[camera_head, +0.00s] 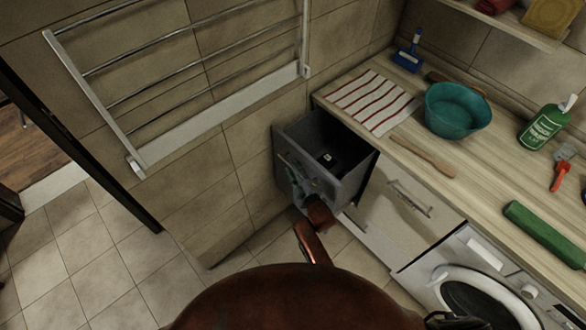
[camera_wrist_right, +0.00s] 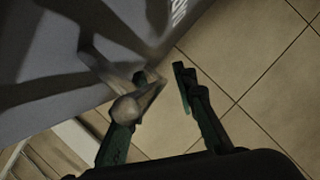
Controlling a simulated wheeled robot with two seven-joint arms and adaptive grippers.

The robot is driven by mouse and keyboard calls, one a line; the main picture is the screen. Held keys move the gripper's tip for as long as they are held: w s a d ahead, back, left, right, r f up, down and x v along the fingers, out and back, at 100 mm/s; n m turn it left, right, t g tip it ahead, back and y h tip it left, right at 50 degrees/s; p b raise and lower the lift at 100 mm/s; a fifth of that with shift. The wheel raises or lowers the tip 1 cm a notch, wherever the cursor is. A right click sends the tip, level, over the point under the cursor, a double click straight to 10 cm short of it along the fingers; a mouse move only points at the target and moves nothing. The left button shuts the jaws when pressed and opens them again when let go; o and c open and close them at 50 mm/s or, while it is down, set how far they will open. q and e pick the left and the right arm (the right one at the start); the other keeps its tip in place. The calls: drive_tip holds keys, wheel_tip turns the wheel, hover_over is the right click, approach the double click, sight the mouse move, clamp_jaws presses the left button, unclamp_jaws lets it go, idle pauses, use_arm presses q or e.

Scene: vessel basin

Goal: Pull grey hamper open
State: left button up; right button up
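The grey hamper (camera_head: 352,181) is a deep box-shaped drawer standing out from the cabinet under the counter's left end, its inside visible from above. A small dark item with a light patch (camera_head: 328,157) lies inside. My right gripper (camera_head: 296,183) is at the hamper's front. In the wrist view, the right gripper's two dark green fingers (camera_wrist_right: 162,74) are apart. The hamper's metal handle (camera_wrist_right: 148,92) reaches between them and overlaps the left finger; I cannot tell whether they touch. The grey front (camera_wrist_right: 45,80) fills the upper left. My left gripper is not in view.
The wooden counter (camera_head: 478,177) holds a striped cloth (camera_head: 368,101), a teal bowl (camera_head: 457,110) and a green bottle (camera_head: 545,126). A white drawer (camera_head: 405,212) and washing machine (camera_head: 480,275) stand right of the hamper. A towel rack (camera_head: 190,90) is on the wall. Tiled floor (camera_head: 85,235) is clear at left.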

drive_tip(key=shift+s, duration=0.1)
drive_tip(key=v, duration=1.1)
drive_tip(key=shift+s+d+r, duration=0.15)
drive_tip(key=shift+s+d, duration=0.05)
drive_tip(key=shift+s, duration=0.15)
